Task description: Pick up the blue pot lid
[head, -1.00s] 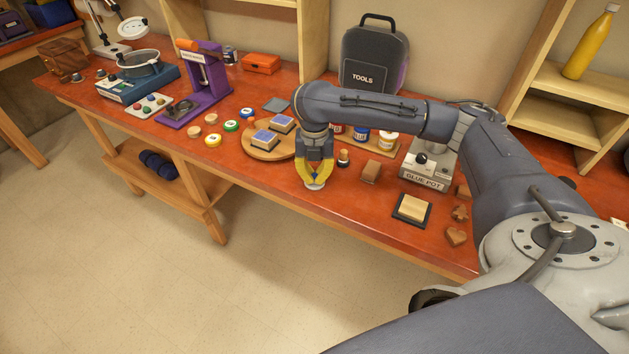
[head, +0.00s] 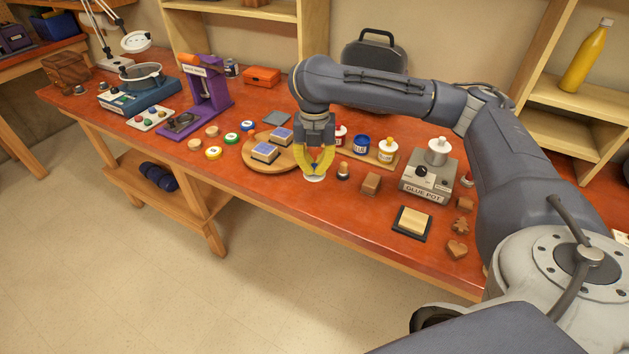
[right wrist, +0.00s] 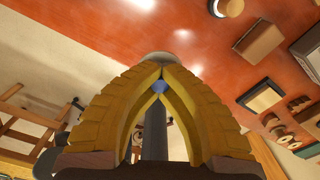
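The blue pot lid (head: 314,179) shows in the head view as a pale round disc just under the fingertips of my right gripper (head: 315,166). In the right wrist view, the yellow fingers of my right gripper (right wrist: 160,72) meet at the tips, with a small blue part between them and the lid's pale rim (right wrist: 160,57) beyond. The fingers are shut on the lid's blue knob and hide most of it. The lid is over the front part of the bench and appears raised. The blue pot (head: 361,147) stands behind it, with a dark blue top. My left gripper is out of view.
A round wooden board (head: 250,161) with stamp pads lies left of the gripper. A small stamp (head: 343,171) and a brown block (head: 371,183) stand close on the right. The glue pot unit (head: 428,181) is farther right.

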